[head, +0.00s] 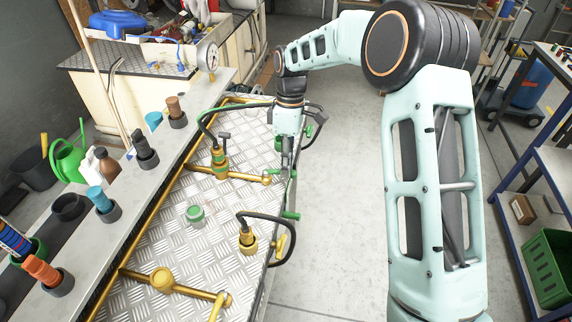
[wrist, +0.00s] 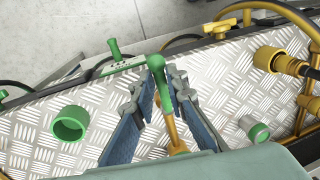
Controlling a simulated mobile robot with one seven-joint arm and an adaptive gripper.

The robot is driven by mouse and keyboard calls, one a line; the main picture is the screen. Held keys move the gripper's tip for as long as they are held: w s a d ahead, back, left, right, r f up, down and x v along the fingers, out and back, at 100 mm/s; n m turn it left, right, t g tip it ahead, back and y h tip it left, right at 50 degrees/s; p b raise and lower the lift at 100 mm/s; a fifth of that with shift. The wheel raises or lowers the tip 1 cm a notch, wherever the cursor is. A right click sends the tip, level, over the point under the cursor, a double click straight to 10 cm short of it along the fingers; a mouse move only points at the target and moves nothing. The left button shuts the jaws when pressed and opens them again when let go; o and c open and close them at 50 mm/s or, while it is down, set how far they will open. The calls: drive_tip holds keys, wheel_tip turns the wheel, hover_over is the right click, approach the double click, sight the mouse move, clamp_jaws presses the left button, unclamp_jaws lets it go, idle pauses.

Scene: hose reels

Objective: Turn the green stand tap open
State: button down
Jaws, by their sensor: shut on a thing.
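The stand tap's green lever (wrist: 157,66) points up between my fingers in the wrist view. A brass stem (wrist: 174,132) shows below it, between the blue-padded fingers. My gripper (wrist: 163,70) is shut on this green lever. In the head view my gripper (head: 284,162) is at the right edge of the metal bench, by the end of a brass pipe (head: 250,177). The lever's contact with the pads is partly hidden there by the gripper.
The tread-plate bench (head: 180,237) carries a loose green cap (head: 195,214) and a black hose on a brass fitting (head: 247,240). Another green handle (head: 290,215) sticks out at its right edge. A sill with several hose ends lies left. Concrete floor (head: 325,240) is clear to the right.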

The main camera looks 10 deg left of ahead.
drive_tip(key=shift+d+f, duration=0.15)
drive_tip(key=shift+d, duration=0.25)
drive_tip(key=c, duration=2)
unclamp_jaws()
drive_tip(key=shift+w+d, duration=0.1)
drive_tip(key=shift+a, duration=0.2)
drive_tip(key=r, duration=0.4)
drive_tip(key=w+r, duration=0.1)
drive_tip(key=r, duration=0.3)
drive_tip(key=w+r, duration=0.1)
drive_tip(key=r, duration=0.3)
drive_tip(key=shift+w, duration=0.15)
